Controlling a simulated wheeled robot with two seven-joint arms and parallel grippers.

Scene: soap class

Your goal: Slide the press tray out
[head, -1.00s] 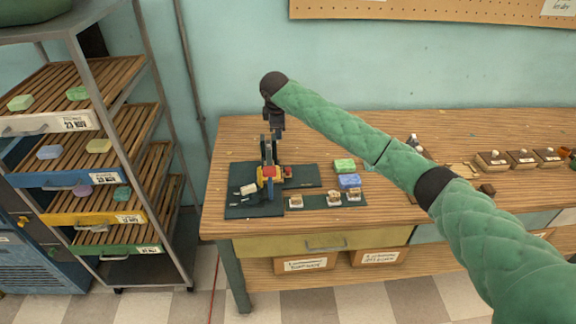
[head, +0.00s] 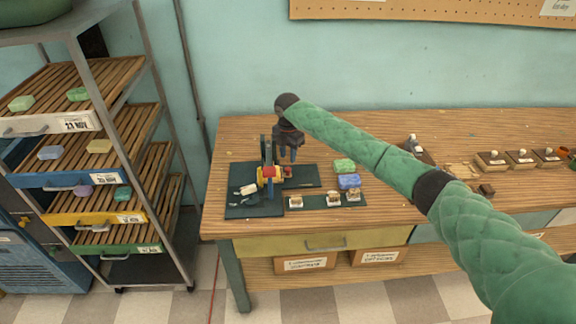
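The small soap press (head: 265,177), dark with red and yellow parts, stands on a dark green mat (head: 250,211) at the left end of the wooden bench. A pale block (head: 248,189) lies at its left side. I cannot make out the press tray clearly at this size. My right gripper (head: 288,154) points down just behind and right of the press upright. Its two fingertips look apart, with nothing seen between them. I cannot tell whether it touches the press. My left gripper is out of view.
Green (head: 344,165) and blue soaps (head: 349,181) lie right of the press. Small stamps (head: 333,199) stand along a dark strip in front. A rack (head: 150,120) of soap shelves stands left, across a gap. The bench's front left corner is bare.

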